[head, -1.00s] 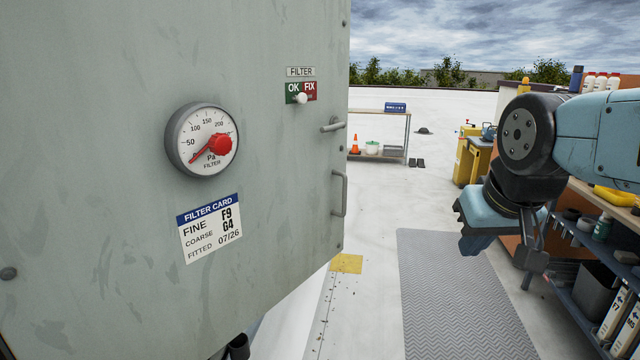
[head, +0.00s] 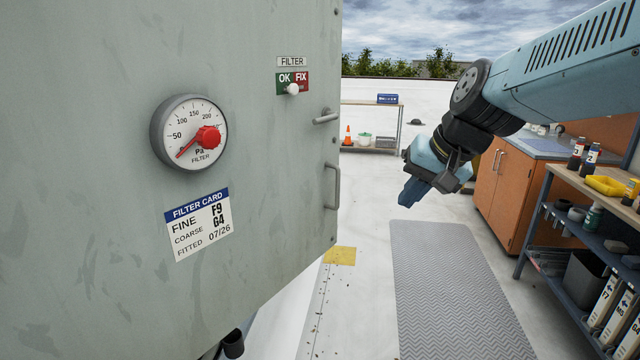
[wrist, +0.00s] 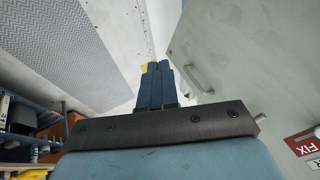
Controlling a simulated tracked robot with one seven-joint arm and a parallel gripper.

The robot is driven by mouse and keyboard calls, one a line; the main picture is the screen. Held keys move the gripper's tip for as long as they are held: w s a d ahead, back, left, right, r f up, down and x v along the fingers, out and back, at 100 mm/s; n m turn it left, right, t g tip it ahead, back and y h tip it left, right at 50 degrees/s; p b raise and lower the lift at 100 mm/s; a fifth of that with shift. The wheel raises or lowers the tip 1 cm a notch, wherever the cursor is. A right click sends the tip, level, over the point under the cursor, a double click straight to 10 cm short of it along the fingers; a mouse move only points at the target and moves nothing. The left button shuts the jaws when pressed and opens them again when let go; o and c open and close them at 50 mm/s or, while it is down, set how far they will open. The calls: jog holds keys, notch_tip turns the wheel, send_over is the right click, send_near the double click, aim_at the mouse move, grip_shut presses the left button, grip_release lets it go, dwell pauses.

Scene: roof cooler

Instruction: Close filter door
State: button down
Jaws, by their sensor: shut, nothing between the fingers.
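The grey-green filter door (head: 100,260) fills the left of the head view, with a gauge (head: 189,133), a filter card and an OK/FIX switch on its face. Near its right edge are a bar handle (head: 333,186) and a short latch lever (head: 326,117). The door panel also shows at the right of the wrist view (wrist: 250,75), with the handle (wrist: 198,79) there. My gripper (head: 408,200) hangs in the air right of the door edge, pointing down-left, apart from the handle. Its blue fingers are together and empty (wrist: 155,75). I cannot tell how far the door stands open.
A grey ribbed mat (head: 450,290) lies on the pale roof floor. A shelf (head: 535,225) with bottles, a yellow tray and a bin stands at the right beside an orange cabinet (head: 500,190). A yellow floor patch (head: 340,256) is below the door edge.

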jog(key=w+a+f+m+y, duration=0.1)
jog(key=w+a+m+y, duration=0.15)
jog(key=w, duration=0.65)
jog(key=w+a+f+m+y, duration=0.1)
jog(key=w+a+m+y, duration=0.2)
jog(key=w, duration=0.6)
jog(key=h, duration=0.2)
send_near(312, 189)
notch_tip(312, 189, down, 5)
jog(key=a, duration=0.2)
jog(key=shift+w+a+r+t+y, duration=0.1)
jog(key=shift+w+a+t+y, duration=0.05)
jog(key=shift+w+a, duration=0.3)
jog(key=shift+w+a+r+t+y, duration=0.1)
jog(key=shift+w+a+t, duration=0.1)
jog(key=shift+w, duration=0.35)
jog(key=shift+w, duration=0.15)
